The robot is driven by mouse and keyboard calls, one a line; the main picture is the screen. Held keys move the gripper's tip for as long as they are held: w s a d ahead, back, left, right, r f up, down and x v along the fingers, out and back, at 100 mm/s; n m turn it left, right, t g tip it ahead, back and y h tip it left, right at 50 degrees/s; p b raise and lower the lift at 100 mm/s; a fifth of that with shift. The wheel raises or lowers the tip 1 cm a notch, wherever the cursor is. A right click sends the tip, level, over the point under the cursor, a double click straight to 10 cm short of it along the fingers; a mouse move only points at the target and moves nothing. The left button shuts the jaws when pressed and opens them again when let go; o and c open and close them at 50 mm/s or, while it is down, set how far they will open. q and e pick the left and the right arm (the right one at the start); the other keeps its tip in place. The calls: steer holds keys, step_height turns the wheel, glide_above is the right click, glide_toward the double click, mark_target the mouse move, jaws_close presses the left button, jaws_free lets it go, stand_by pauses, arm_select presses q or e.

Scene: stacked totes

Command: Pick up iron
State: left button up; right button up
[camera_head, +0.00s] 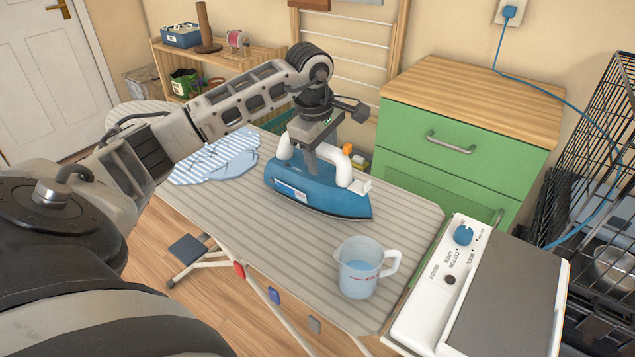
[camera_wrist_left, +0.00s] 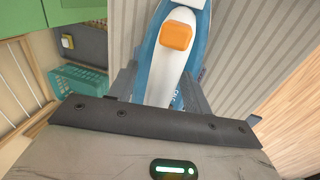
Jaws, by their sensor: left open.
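The blue iron (camera_head: 318,192) with a white handle and an orange button stands on the striped ironing board (camera_head: 222,222). My left gripper (camera_head: 312,165) is right above the iron, pointing down, with its fingers at the white handle. In the left wrist view the handle of the iron (camera_wrist_left: 168,78) lies between the two fingers (camera_wrist_left: 160,88), which are apart. I cannot tell whether either finger touches the handle. My right gripper is not in view.
A measuring jug of water (camera_head: 358,270) stands near the board's front edge. A folded striped cloth (camera_head: 225,158) lies left of the iron. A white control unit (camera_head: 427,295) is at the right. A green drawer cabinet (camera_head: 440,135) stands behind; a wire cage (camera_head: 600,150) is far right.

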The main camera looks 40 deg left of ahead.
arm_select(q)
steer(key=shift+f, duration=0.2)
jaws_close()
stand_by(1.2)
steer(key=shift+w+r, duration=0.1)
steer(key=shift+r, duration=0.05)
